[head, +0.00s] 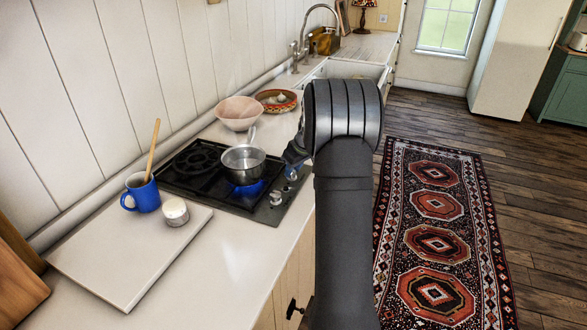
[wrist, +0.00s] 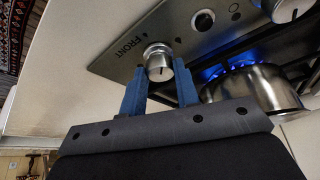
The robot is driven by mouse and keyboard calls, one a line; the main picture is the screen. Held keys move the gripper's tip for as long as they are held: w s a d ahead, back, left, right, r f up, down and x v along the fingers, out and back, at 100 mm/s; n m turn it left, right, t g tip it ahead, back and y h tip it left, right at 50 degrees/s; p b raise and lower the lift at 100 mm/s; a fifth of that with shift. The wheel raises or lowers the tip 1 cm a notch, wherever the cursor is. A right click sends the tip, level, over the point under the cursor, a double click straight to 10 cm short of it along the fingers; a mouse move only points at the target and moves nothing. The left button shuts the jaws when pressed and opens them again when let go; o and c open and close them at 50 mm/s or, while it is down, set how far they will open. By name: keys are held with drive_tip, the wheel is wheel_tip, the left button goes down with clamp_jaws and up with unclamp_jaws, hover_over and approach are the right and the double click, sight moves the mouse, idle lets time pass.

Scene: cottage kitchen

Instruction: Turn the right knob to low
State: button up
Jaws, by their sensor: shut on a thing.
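The right knob (wrist: 158,62) is a silver knob beside the FRONT lettering on the steel stove panel, with a dark line on its face. The two blue fingers of my gripper (wrist: 160,80) stand on either side of it and are shut on it. In the head view my gripper (head: 296,156) is at the far end of the stove's knob row, and the held knob is hard to make out there. In the wrist view the dark line points towards my palm. I cannot read the setting.
A steel saucepan (head: 243,162) stands on the stove (head: 211,200) over a lit blue flame. More knobs (head: 275,198) line the front edge. A pink bowl (head: 238,112) stands behind.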

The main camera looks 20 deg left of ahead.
drive_tip(key=shift+w+n+g, duration=0.1)
drive_tip(key=shift+n+g, duration=0.35)
drive_tip(key=shift+n, duration=0.75)
drive_tip(key=shift+w+n+g, duration=0.1)
drive_tip(key=shift+n+g, duration=0.35)
drive_tip(key=shift+n, duration=0.75)
drive_tip(key=shift+y, duration=0.3)
drive_tip(key=o, duration=1)
drive_tip(key=shift+c, duration=0.2)
drive_tip(key=v, duration=1.7)
drive_tip(key=shift+r, duration=0.25)
